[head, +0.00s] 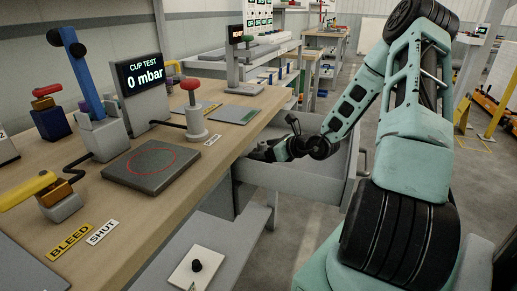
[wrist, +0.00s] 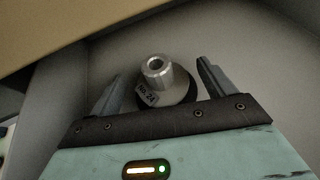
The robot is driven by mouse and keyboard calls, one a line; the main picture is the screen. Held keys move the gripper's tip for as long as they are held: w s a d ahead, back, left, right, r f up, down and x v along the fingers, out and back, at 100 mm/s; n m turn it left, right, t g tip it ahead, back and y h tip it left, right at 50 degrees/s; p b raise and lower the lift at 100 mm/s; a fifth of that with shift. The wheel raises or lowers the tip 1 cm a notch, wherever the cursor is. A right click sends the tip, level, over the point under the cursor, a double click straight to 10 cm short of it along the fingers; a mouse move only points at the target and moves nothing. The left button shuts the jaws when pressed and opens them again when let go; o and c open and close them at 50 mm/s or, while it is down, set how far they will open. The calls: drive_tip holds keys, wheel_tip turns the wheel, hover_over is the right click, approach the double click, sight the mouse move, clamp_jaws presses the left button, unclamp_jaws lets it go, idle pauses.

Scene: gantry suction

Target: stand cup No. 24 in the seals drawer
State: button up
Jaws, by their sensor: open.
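Cup No. 24 (wrist: 180,92) shows in the wrist view, with a silver threaded fitting, a dark lower rim and a "No. 24" label. It stands fitting up on the grey floor of the drawer (head: 305,184). My gripper (wrist: 159,72) is open, with one finger on each side of the cup and a visible gap to each. In the head view my gripper (head: 262,151) reaches into the pulled-out drawer below the bench top. The cup cannot be made out in the head view. The drawer's label is not visible.
The wooden bench top (head: 235,95) overhangs the drawer's back and shows close by in the wrist view. The bench holds a cup test display (head: 140,83), a red-circled plate (head: 151,165) and a red-knobbed post (head: 195,120). The lower shelf (head: 200,240) is mostly bare.

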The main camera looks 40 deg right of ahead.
drive_tip(key=p+v, duration=0.1)
drive_tip(key=v, duration=0.7)
drive_tip(key=shift+s+r, duration=0.15)
drive_tip(key=shift+s, duration=0.1)
